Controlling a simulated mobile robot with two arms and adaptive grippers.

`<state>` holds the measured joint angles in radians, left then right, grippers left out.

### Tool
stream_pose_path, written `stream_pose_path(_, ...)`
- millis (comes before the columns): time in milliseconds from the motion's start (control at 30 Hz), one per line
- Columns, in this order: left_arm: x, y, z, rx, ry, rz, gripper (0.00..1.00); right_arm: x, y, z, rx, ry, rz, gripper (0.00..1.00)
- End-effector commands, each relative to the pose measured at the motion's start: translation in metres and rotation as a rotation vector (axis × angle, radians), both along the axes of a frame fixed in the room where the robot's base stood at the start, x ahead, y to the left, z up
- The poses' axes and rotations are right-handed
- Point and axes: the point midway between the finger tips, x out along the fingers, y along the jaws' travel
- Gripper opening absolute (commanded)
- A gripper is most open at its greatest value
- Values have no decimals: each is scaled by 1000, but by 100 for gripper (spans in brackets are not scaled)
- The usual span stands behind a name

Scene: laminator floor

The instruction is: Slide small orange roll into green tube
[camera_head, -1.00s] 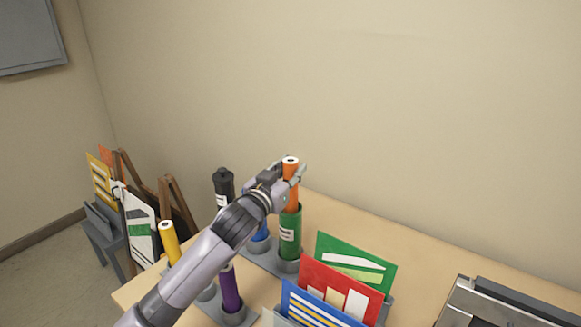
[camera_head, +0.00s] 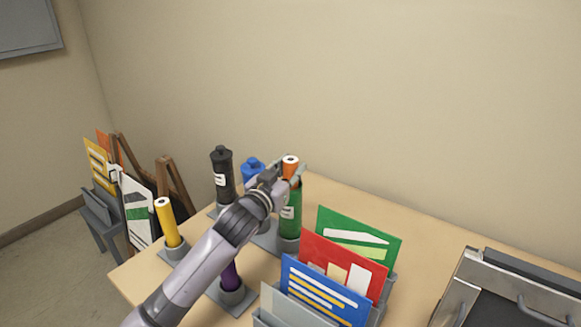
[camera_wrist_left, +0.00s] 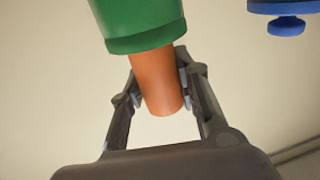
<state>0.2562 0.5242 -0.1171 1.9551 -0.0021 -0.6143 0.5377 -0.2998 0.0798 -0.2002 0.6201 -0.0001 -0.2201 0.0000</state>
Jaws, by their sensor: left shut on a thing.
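The small orange roll (camera_head: 291,161) stands upright, its top end with a white ring and dark centre showing. My left gripper (camera_head: 290,174) is shut on it from the left, one finger on each side, just above the rim of the green tube (camera_head: 290,222). The green tube stands upright in a grey holder. In the left wrist view the orange roll (camera_wrist_left: 158,82) sits between the fingers and its far part is hidden inside the green tube (camera_wrist_left: 138,30). The two look in line. My right gripper is not in view.
A blue tube (camera_head: 252,168) and a black tube (camera_head: 222,172) stand left of the green one. A yellow roll (camera_head: 167,222) and a purple one (camera_head: 230,277) stand nearer. Upright coloured folders (camera_head: 343,265) fill a rack at front right, with a laminator (camera_head: 510,295) beyond.

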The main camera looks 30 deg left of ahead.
Motion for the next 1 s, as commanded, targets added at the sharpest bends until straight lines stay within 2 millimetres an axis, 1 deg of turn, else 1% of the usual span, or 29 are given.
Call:
stream_pose_path(300, 0, 0, 0, 0, -1, 0, 0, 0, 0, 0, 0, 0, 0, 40)
stream_pose_path(333, 0, 0, 0, 0, -1, 0, 31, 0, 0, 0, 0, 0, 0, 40)
stream_pose_path(633, 0, 0, 0, 0, 0, 0, 51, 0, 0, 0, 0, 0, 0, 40)
stream_pose_path(667, 0, 0, -1, 0, 0, 0, 53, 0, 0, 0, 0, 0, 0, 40)
stream_pose_path(900, 0, 0, -1, 0, 1, 1, 53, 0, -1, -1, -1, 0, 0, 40)
stream_pose_path(1000, 0, 0, 3, 1, -1, 1, 53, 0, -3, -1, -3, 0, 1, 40)
